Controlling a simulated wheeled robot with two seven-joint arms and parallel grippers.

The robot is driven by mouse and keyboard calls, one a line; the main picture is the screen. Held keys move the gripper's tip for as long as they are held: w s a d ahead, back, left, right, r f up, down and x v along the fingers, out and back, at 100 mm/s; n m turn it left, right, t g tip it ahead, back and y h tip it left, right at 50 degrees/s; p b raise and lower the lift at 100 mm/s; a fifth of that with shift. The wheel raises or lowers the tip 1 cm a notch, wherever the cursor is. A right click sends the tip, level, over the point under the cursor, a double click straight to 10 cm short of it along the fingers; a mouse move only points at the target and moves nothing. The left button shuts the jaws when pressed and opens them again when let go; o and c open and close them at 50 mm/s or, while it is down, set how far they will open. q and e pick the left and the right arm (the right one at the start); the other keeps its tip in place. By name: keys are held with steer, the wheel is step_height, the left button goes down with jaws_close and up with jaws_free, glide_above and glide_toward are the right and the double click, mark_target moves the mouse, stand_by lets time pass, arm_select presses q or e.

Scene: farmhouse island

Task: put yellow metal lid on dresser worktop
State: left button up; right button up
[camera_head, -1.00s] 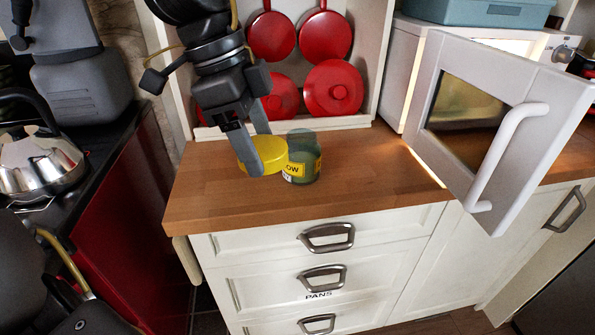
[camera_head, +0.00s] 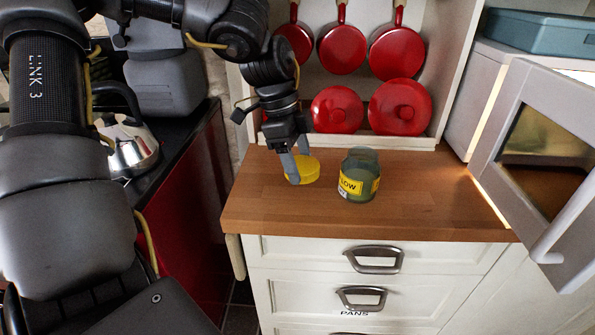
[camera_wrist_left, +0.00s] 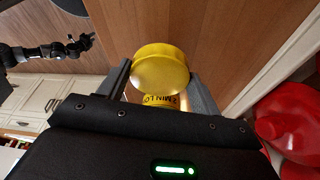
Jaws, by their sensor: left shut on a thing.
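The round yellow metal lid (camera_head: 305,170) is at the left part of the wooden dresser worktop (camera_head: 420,205). My left gripper (camera_head: 293,178) is shut on it, with one finger across its near left side. In the left wrist view the lid (camera_wrist_left: 160,68) sits between the two fingertips (camera_wrist_left: 160,82). I cannot tell whether the lid touches the worktop or is just above it. A glass jar with a yellow label (camera_head: 358,175) stands upright to the right of the lid, with a gap between them. A dark arm end, seemingly my right gripper (camera_wrist_left: 88,41), shows small in the left wrist view.
Red pans (camera_head: 341,48) hang behind the worktop, with red lids (camera_head: 400,107) below them. An open white microwave door (camera_head: 545,150) juts out at the right. A kettle (camera_head: 130,145) stands at the left. The worktop right of the jar is clear.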

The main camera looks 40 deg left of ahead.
mark_target(297, 187)
arm_select(q)
steer(key=shift+w+a+f, duration=0.1)
steer(key=shift+a+f, duration=0.1)
steer(key=shift+f, duration=0.8)
steer(key=shift+w+a+f, duration=0.1)
steer(key=shift+a+f, duration=0.1)
steer(key=shift+f, duration=0.9)
arm_select(e)
steer(key=shift+w, duration=0.1)
arm_select(q)
steer(key=shift+f, duration=0.15)
steer(key=o, duration=1.3)
steer(key=shift+c, duration=0.2)
steer(key=shift+r, duration=0.25)
steer(key=v, duration=1.2)
steer(key=shift+p, duration=0.35)
arm_select(e)
steer(key=shift+s+d+f, duration=0.25)
steer(key=shift+s+f, duration=0.15)
steer(key=shift+f, duration=0.05)
steer(key=shift+s+d+f, duration=0.2)
steer(key=shift+s+f, duration=0.15)
steer(key=shift+f, duration=0.1)
